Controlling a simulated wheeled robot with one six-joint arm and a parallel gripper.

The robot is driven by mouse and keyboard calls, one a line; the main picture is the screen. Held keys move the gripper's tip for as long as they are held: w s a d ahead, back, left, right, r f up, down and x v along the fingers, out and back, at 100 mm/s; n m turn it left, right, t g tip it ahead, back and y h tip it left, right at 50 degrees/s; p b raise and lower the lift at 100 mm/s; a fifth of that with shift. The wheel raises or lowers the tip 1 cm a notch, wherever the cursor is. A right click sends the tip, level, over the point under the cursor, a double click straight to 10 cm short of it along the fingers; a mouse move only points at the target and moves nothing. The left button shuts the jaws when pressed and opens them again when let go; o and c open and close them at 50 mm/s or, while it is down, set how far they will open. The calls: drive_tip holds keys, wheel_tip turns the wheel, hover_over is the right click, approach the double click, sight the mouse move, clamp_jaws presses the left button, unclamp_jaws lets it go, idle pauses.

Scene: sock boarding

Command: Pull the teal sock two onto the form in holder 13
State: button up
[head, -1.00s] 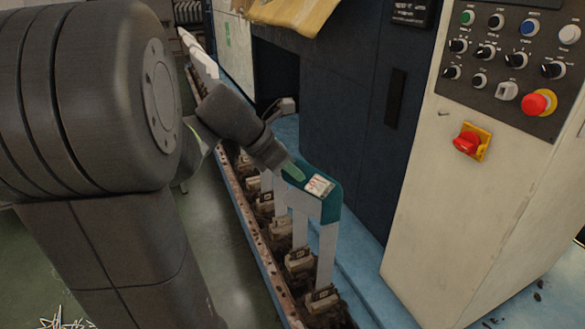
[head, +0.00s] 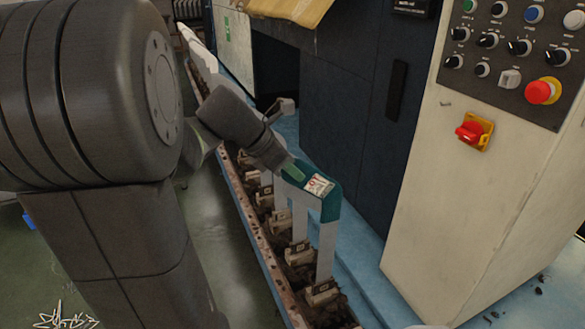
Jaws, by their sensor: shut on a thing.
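The teal sock (head: 331,206) covers the top of a flat pale form (head: 327,247) that stands upright in a holder (head: 322,292) at the near end of the rail. A white label with printing lies on the sock's upper side. The exact grip is partly hidden by the fingers. The holder's number is too small to read.
Several more holders with forms line the rail (head: 262,265) running away to the back left. A dark blue machine front stands behind the sock. A cream control cabinet (head: 425,175) with buttons and red knobs stands close on the right.

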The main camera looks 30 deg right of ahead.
sight(287, 182)
drive_tip(key=shift+f+b, duration=1.45)
drive_tip(key=shift+f, duration=1)
drive_tip(key=o, duration=0.8)
drive_tip(key=shift+r, duration=0.1)
drive_tip(key=shift+o, duration=0.2)
drive_tip(key=s+v, duration=0.1)
drive_tip(key=v, duration=1.2)
drive_tip(key=shift+w+a+r+p, duration=0.25)
drive_tip(key=shift+w+r+p, duration=0.05)
drive_tip(key=shift+w, duration=0.25)
drive_tip(key=shift+f, duration=0.1)
